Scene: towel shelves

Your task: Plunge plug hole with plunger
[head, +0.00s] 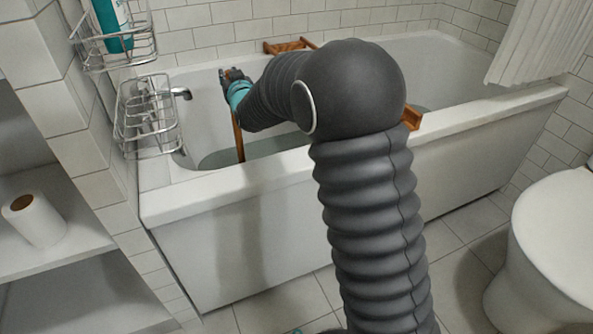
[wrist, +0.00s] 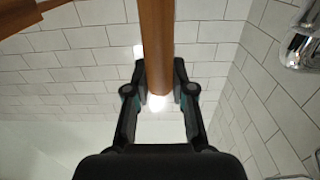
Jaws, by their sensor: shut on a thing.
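My gripper (head: 235,80) is over the tap end of the bathtub (head: 225,190). It is shut on the wooden handle of the plunger (head: 239,137), which points down, nearly upright, toward the water (head: 262,148) in the tub. In the wrist view the handle (wrist: 156,40) sits between the two dark fingers of my gripper (wrist: 159,80). The plunger's lower end is hidden behind the tub's near rim, so I cannot tell what it touches. The plug hole is not visible in either view.
A chrome tap (head: 181,94) is on the end wall, left of the plunger. Wire baskets (head: 147,125) hang near it. A wooden bath rack (head: 290,46) lies across the tub, partly behind my arm. A toilet (head: 545,250) stands at right; a paper roll (head: 35,222) is at left.

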